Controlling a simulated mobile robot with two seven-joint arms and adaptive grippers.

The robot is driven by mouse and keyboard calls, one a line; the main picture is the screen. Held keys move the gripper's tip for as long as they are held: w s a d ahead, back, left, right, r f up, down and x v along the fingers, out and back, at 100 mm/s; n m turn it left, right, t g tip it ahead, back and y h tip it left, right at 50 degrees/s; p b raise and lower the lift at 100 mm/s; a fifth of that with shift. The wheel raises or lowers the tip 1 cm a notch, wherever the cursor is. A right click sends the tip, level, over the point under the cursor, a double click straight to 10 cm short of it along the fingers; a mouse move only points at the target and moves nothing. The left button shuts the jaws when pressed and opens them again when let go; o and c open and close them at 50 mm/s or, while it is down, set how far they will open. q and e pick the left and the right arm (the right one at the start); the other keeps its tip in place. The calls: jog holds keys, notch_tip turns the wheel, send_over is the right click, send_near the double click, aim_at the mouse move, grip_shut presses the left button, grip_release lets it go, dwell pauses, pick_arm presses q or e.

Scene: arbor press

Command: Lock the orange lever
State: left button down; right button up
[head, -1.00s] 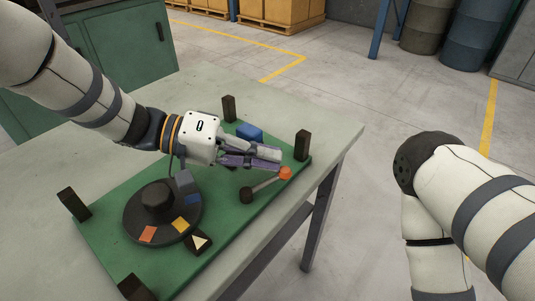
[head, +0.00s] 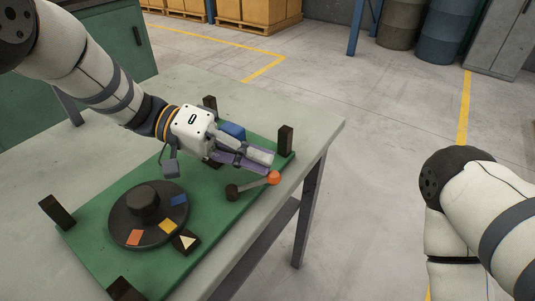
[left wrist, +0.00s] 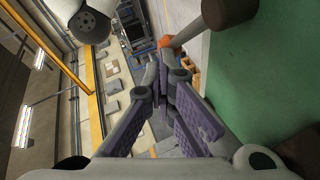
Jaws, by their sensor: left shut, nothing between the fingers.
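The lever's orange knob (head: 274,178) is at the right end of a thin grey rod, which runs from a dark pivot (head: 232,192) near the board's right front edge. My left gripper (head: 273,160) is shut and empty. Its fingertips are just behind and above the orange knob in the head view. In the left wrist view the orange knob (left wrist: 165,41) shows just beyond the fingertips (left wrist: 157,55). Whether they touch it I cannot tell. My right arm shows at the right, but its gripper is out of view.
The green board (head: 215,215) lies on a grey table (head: 325,130). It carries a dark round dial (head: 118,220) with coloured patches, a blue block (head: 232,131), a block with a pale triangle (head: 186,241) and dark corner posts (head: 286,140). Open floor lies right of the table.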

pick_arm(q)
jog(key=shift+s+d, duration=0.1)
jog(key=shift+s, duration=0.05)
pick_arm(e)
jog(key=shift+s, duration=0.1)
pick_arm(q)
jog(key=shift+s+d+m+p, duration=0.2)
jog(key=shift+s+m+p, duration=0.05)
jog(key=shift+m+p, duration=0.05)
pick_arm(e)
jog(key=shift+r, duration=0.35)
dwell(1.3)
pick_arm(q)
jog(key=shift+r, duration=0.1)
pick_arm(e)
jog(key=shift+w, duration=0.25)
